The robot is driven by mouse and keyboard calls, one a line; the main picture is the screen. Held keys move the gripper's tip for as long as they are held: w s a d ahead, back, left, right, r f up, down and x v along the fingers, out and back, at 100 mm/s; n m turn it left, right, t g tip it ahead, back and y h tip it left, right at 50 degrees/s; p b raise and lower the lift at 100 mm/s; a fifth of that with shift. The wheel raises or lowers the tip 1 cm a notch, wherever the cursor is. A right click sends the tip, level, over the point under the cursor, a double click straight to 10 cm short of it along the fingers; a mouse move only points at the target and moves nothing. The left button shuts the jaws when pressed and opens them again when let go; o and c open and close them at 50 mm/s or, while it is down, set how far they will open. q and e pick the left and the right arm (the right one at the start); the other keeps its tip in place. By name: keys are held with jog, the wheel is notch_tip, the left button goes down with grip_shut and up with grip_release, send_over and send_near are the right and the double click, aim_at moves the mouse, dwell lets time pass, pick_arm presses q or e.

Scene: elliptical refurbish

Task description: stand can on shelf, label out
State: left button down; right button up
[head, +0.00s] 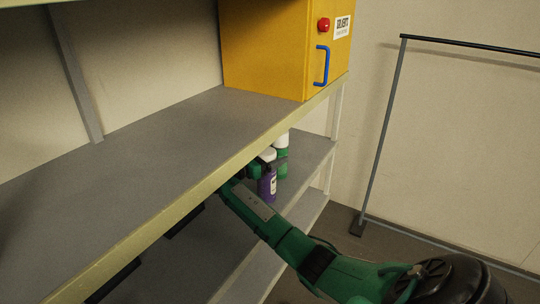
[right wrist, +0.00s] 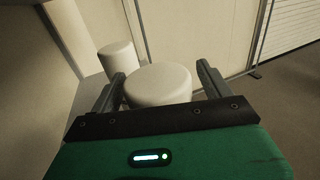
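A purple can (head: 268,184) with a white cap stands on the middle shelf. A small pale patch shows on its side; I cannot read it. My right gripper (right wrist: 160,82) reaches in at this can, and in the right wrist view its two fingers lie on either side of a round white cap (right wrist: 158,88). The fingers look very close to it; contact is not clear. A green can (head: 281,152) with a white cap stands just behind; a second white cap (right wrist: 118,57) shows in the right wrist view. My left gripper is not in view.
The upper shelf board (head: 170,140) overhangs the cans and my right gripper. A yellow cabinet (head: 270,50) with a blue handle stands at its far end. The middle shelf (head: 310,155) has bare room to the right of the cans. A metal frame (head: 383,130) stands by the wall.

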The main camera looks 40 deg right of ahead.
jog(key=a+b, duration=0.6)
jog(key=a, duration=0.6)
jog(key=shift+w, duration=0.45)
